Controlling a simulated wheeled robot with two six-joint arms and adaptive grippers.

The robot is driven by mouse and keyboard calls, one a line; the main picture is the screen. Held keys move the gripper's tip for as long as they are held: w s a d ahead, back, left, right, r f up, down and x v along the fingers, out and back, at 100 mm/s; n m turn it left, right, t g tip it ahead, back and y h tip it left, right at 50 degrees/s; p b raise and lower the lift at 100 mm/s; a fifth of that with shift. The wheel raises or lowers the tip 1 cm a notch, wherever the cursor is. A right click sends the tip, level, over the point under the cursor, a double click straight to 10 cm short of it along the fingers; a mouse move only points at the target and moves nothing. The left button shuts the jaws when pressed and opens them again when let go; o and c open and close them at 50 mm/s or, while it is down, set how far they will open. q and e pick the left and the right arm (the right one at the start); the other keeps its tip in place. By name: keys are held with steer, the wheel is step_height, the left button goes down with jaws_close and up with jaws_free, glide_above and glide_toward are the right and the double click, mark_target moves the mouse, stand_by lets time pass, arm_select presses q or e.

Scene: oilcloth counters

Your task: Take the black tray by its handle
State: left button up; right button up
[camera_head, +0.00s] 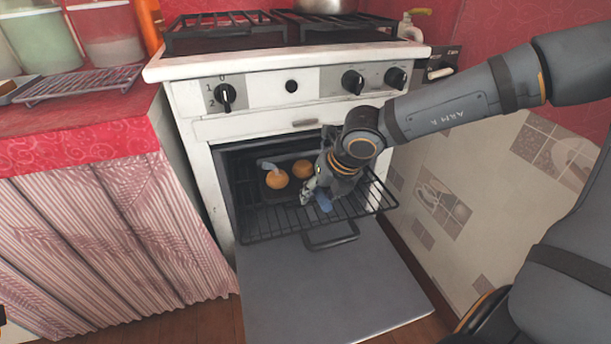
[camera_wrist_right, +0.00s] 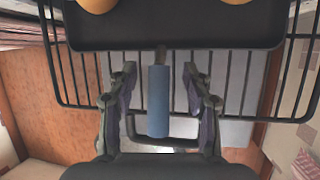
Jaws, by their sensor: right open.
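The black tray (camera_wrist_right: 172,32) sits on the pulled-out wire rack of the open oven, with round golden buns (camera_head: 277,179) on it. Its blue handle (camera_wrist_right: 158,102) points out toward my right wrist; it also shows partly in the head view (camera_head: 323,203). My right gripper (camera_wrist_right: 160,75) is open, with one finger on each side of the handle. Gaps show between the handle and both fingers. In the head view my right gripper (camera_head: 315,192) hides part of the tray.
The oven rack (camera_head: 275,222) juts out over the lowered oven door (camera_head: 325,290). The stove's control panel (camera_head: 290,88) is above the opening. A curtained counter (camera_head: 100,230) stands at left, a tiled wall (camera_head: 470,200) at right.

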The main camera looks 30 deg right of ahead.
steer(key=shift+s+a+r, duration=0.1)
steer(key=shift+s+r, duration=0.05)
jaws_close()
steer(key=shift+r, duration=0.15)
stand_by(0.5)
